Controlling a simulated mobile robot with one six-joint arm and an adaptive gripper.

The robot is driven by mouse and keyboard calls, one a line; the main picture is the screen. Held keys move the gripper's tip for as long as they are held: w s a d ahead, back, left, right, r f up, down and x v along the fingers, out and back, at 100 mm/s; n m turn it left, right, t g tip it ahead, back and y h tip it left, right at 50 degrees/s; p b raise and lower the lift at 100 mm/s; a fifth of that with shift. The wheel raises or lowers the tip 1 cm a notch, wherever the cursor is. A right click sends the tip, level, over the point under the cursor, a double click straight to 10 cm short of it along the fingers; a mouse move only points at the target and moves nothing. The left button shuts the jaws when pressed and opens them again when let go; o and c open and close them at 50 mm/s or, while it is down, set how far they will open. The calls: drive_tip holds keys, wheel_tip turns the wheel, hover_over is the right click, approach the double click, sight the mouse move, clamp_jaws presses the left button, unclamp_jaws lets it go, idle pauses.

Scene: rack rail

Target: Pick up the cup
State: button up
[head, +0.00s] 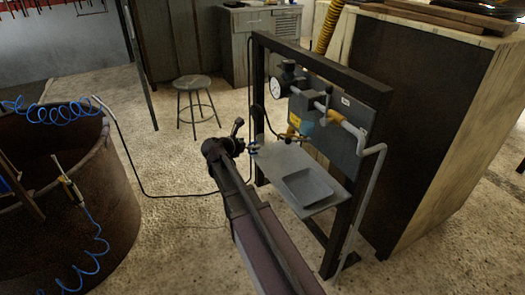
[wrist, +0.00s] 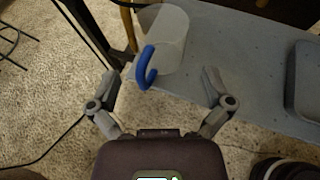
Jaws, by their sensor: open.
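The cup (wrist: 172,28) is translucent and pale with a blue hooked handle (wrist: 148,66). In the wrist view it sits at the left end of a grey shelf (wrist: 243,62), its handle toward me. My gripper (wrist: 161,76) is open and empty, its two fingers spread either side of the handle, with the cup body just beyond the fingertips. Whether a finger touches the handle, I cannot tell. In the head view my gripper (head: 247,147) is at the shelf's left edge, and the cup is small and hard to make out there.
A grey tray (head: 308,186) lies on the shelf right of the cup. A dark rack frame (head: 345,225) with a gauge (head: 276,88) and pipes stands around the shelf. A stool (head: 193,84) and a round rusty tub (head: 110,190) stand left.

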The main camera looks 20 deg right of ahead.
sight(269, 139)
drive_tip(key=shift+x, duration=1.1)
drive_tip(key=shift+d, duration=0.1)
drive_tip(key=shift+r+b+x, duration=0.15)
drive_tip(key=shift+b+x, duration=0.35)
drive_tip(key=shift+x, duration=0.8)
drive_tip(key=shift+r+b+x, duration=0.15)
drive_tip(key=shift+b+x, duration=0.35)
drive_tip(key=shift+x, duration=0.8)
drive_tip(key=c, duration=0.8)
drive_tip(key=shift+r, duration=0.1)
drive_tip(key=shift+c, duration=0.2)
wheel_tip(269, 139, up, 3)
drive_tip(key=p, duration=0.3)
drive_tip(key=shift+r, duration=0.1)
drive_tip(key=s+a+r+p, duration=0.1)
drive_tip(key=s+a+p, duration=0.1)
drive_tip(key=s+a, duration=0.8)
drive_tip(key=shift+v, duration=1.05)
